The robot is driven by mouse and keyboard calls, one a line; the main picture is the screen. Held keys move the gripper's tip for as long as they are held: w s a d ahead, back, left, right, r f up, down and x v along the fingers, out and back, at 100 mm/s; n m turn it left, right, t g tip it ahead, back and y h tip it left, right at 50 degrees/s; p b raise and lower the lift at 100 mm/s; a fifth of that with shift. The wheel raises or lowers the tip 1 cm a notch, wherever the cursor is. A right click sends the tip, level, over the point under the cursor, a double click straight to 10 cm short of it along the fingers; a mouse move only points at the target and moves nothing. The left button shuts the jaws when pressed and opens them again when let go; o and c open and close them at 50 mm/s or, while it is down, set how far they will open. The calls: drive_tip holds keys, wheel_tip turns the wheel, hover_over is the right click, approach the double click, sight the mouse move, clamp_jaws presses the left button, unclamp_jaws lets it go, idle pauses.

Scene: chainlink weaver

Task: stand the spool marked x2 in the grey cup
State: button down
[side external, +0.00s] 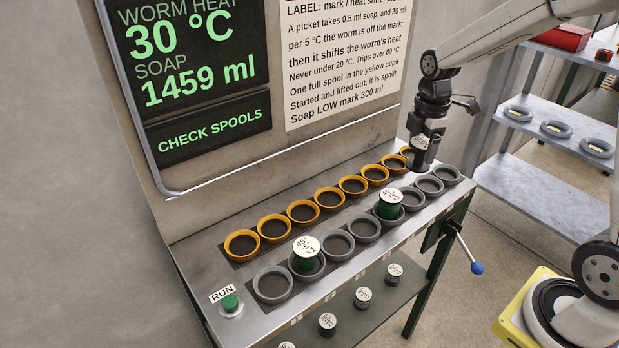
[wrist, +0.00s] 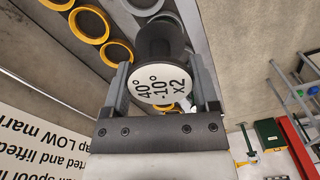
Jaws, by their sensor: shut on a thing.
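The spool marked x2 (wrist: 160,82) has a white top reading 40°, -10°, x2 and a dark body. My gripper (wrist: 164,92) is shut on it, one finger on each side. In the side view my gripper (side external: 425,140) points down at the far right end of the cup rows, with the spool (side external: 420,143) partly hidden between its fingers. I cannot tell how high it is above the panel. Several grey cups (side external: 273,284) form the front row; the one at the far right (side external: 447,174) looks empty.
Several yellow cups (side external: 242,244) form the row behind. Green spools stand in two grey cups: one marked x1 (side external: 305,255), one farther right (side external: 389,204). More spools (side external: 327,323) stand on a lower shelf. A blue-knobbed lever (side external: 462,250) juts from the panel's right side.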

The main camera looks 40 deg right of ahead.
idle(0.3)
drive_tip(key=d+f, duration=0.1)
drive_tip(key=w+d+f, duration=0.1)
drive_tip(key=f, duration=0.1)
drive_tip(key=d+f, duration=0.1)
drive_tip(key=shift+w+f, duration=0.25)
drive_tip(key=shift+w, duration=0.1)
drive_tip(key=shift+f, duration=2.75)
drive_tip(key=shift+f, duration=0.55)
drive_tip(key=shift+f, duration=0.3)
drive_tip(key=shift+f, duration=0.45)
